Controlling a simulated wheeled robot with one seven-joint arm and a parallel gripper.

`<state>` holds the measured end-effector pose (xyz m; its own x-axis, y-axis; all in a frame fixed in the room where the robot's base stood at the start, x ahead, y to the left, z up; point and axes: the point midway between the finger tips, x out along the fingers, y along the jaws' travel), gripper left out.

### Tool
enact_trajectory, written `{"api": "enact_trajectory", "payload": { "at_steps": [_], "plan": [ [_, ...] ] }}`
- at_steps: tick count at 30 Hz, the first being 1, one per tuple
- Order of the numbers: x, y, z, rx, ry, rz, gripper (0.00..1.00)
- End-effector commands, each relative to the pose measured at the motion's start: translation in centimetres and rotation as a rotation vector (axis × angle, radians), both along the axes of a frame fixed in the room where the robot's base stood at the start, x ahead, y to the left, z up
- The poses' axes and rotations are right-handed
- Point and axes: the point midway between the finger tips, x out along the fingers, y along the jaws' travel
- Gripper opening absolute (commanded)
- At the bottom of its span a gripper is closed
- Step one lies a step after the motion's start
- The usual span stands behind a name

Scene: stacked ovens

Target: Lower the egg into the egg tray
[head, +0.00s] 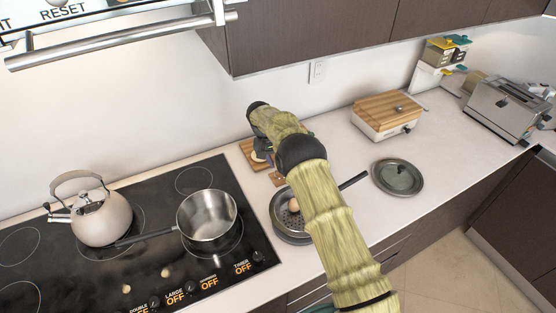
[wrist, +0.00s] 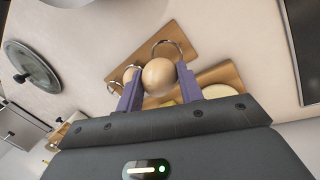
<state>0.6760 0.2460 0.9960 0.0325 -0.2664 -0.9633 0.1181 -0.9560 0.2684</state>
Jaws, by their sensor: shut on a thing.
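My gripper (wrist: 157,88) is shut on a smooth tan egg (wrist: 159,75), held between its two purple fingers. In the wrist view, the wooden egg tray (wrist: 148,54) with metal rings lies beyond the held egg. One ring (wrist: 167,43) shows just above the egg. A second egg (wrist: 130,73) shows behind the left finger, apparently at the tray; its seat is hidden. I cannot tell whether the held egg touches the tray. In the head view, my arm largely hides the gripper and the tray area, with some wood (head: 246,152) showing beside it.
Another wooden board (wrist: 228,76) with a pale round thing lies beside the tray. A pan (head: 290,236) with an egg-like thing in it stands before my arm. A pot (head: 207,218) and kettle (head: 101,217) stand on the cooktop at left. A lid (head: 398,178) lies right.

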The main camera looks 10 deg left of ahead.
Motion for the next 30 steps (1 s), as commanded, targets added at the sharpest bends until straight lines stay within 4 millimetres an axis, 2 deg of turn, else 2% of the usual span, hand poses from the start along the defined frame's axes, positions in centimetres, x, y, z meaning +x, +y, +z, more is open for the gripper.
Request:
{"api": "enact_trajectory", "payload": {
  "at_steps": [30],
  "plan": [
    [0.01,0.00,-0.48,0.000,0.000,0.000,0.29]
  ]
}}
